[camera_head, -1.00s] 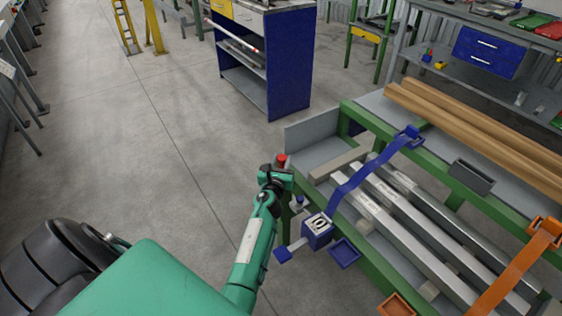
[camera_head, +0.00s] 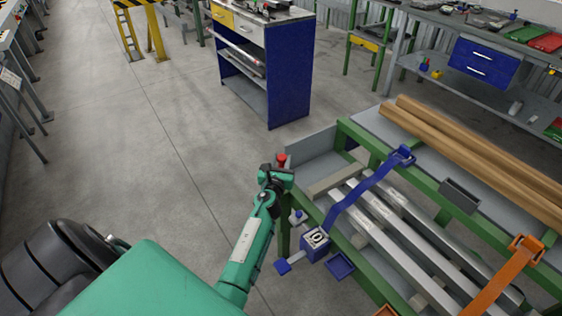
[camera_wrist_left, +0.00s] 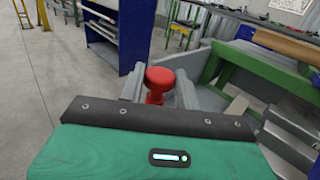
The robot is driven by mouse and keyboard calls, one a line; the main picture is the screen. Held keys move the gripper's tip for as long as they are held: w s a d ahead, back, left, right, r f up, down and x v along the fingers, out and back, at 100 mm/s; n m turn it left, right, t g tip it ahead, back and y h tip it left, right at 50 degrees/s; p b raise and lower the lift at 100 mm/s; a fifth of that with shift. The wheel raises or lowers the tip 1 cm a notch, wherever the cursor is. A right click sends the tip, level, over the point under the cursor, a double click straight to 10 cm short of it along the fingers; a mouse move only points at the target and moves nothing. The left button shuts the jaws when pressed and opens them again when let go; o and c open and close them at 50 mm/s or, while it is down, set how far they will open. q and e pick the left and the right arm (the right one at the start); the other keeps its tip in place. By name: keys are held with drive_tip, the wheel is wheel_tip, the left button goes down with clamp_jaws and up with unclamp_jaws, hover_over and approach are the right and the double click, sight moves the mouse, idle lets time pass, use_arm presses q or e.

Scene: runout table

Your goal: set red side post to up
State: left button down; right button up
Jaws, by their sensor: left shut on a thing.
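The red side post (camera_head: 281,158) has a round red head and shows at the near left corner of the green-framed runout table (camera_head: 351,135). In the left wrist view the red post (camera_wrist_left: 159,76) stands upright between two grey fingers, its head above them. My left gripper (camera_head: 279,168) is shut on the post, and its body hides the lower part in the head view. The left gripper also shows in the left wrist view (camera_wrist_left: 160,95). My right gripper is in neither view.
A blue ratchet box (camera_head: 315,242) with a blue strap (camera_head: 362,189) is at the table's near side. Grey metal bars (camera_head: 400,240) and brown beams (camera_head: 480,155) lie on the table. A blue cabinet (camera_head: 290,75) stands behind.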

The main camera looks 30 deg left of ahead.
use_arm(q)
wheel_tip(320, 180, up, 5)
drive_tip(key=p, duration=0.3)
drive_tip(key=shift+f, duration=0.2)
wheel_tip(320, 180, up, 5)
drive_tip(key=p, duration=0.5)
drive_tip(key=shift+f, duration=0.15)
drive_tip(key=shift+r+p, duration=0.85)
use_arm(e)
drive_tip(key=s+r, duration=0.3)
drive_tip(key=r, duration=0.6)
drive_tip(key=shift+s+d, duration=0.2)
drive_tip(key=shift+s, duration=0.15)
use_arm(q)
drive_tip(key=c, duration=1)
unclamp_jaws()
drive_tip(key=shift+s, duration=0.1)
